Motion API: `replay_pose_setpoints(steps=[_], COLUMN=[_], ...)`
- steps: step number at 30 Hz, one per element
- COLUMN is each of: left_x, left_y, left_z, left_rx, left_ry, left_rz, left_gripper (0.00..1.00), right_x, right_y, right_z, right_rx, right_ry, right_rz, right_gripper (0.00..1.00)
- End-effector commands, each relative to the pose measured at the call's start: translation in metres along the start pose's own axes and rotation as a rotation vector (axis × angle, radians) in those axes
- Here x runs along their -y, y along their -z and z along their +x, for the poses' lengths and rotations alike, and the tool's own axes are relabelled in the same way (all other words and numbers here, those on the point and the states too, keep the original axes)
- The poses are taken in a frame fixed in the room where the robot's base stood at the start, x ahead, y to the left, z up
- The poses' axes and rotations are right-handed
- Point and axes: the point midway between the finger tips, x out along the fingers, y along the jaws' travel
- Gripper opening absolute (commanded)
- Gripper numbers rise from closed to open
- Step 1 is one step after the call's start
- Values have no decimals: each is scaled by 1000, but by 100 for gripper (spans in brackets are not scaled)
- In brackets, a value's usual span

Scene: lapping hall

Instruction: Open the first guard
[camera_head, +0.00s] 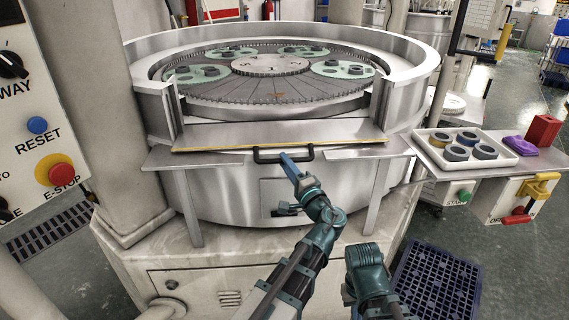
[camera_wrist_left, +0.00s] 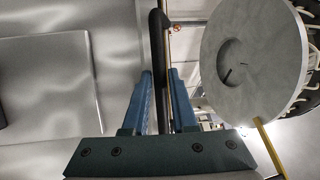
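The guard (camera_head: 270,134) is a steel panel across the front of the round lapping machine, with a yellow strip along its edge. Its black bar handle (camera_head: 268,158) sticks out at the front. My left gripper (camera_head: 287,158) is at the right part of this handle. In the left wrist view the blue fingers (camera_wrist_left: 161,78) lie close on both sides of the black handle (camera_wrist_left: 157,38) and appear shut on it. My right gripper is not in view; only a teal arm part shows at the lower middle.
Inside the ring wall, a toothed plate (camera_head: 215,92) carries green discs with rings. At right, a white tray (camera_head: 510,157) of rings, a purple item (camera_head: 534,146) and a red block (camera_head: 543,130) sit on a shelf. A control panel (camera_head: 45,110) stands at left; a blue crate (camera_head: 435,285) is on the floor.

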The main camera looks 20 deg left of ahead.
Motion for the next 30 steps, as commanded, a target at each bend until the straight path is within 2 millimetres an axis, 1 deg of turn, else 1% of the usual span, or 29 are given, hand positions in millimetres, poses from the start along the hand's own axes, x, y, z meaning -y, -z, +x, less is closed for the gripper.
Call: replay_pose_setpoints(steps=[1,3,4,30], left_x=[0,0,0,0], left_y=[0,0,0,0], left_z=[0,0,0,0], left_rx=[0,0,0,1], left_ry=[0,0,0,-1], left_rz=[0,0,0,-1], left_gripper=[14,1,0,0], right_x=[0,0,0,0], right_y=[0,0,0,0], right_z=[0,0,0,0], right_rx=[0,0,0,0], right_ry=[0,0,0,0], right_rz=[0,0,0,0], right_gripper=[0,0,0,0])
